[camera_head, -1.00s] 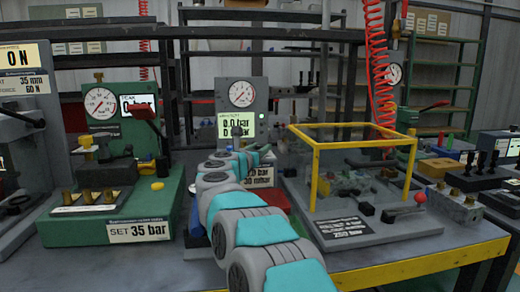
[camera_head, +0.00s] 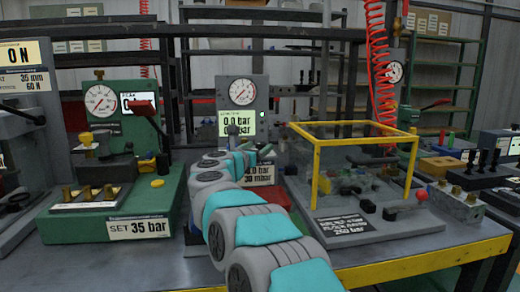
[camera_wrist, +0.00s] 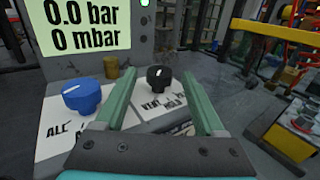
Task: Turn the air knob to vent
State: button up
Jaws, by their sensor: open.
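The black knob (camera_wrist: 158,77) stands on a pale sloped panel in the wrist view, with printed words below it, among them VENT and HOLD. A small pale mark shows on the knob, but I cannot tell exactly which word it faces. My gripper (camera_wrist: 156,88) is open, its two green fingers on either side of the black knob in the picture. I see no clear contact. A blue knob (camera_wrist: 82,96) sits to the left, outside the left finger. In the head view my arm reaches to the middle station and hides its knobs.
The station's display (camera_wrist: 80,22) reads 0.0 bar and 0 mbar. A brass fitting (camera_wrist: 111,67) stands behind the knobs. In the head view a green test stand (camera_head: 110,218) is at left, and a yellow-framed clear box (camera_head: 316,170) is close on the right.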

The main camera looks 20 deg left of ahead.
jog(key=s+b, duration=0.1)
jog(key=s, duration=0.4)
jog(key=shift+s+a, duration=0.1)
jog(key=shift+s, duration=0.15)
jog(key=shift+s, duration=0.1)
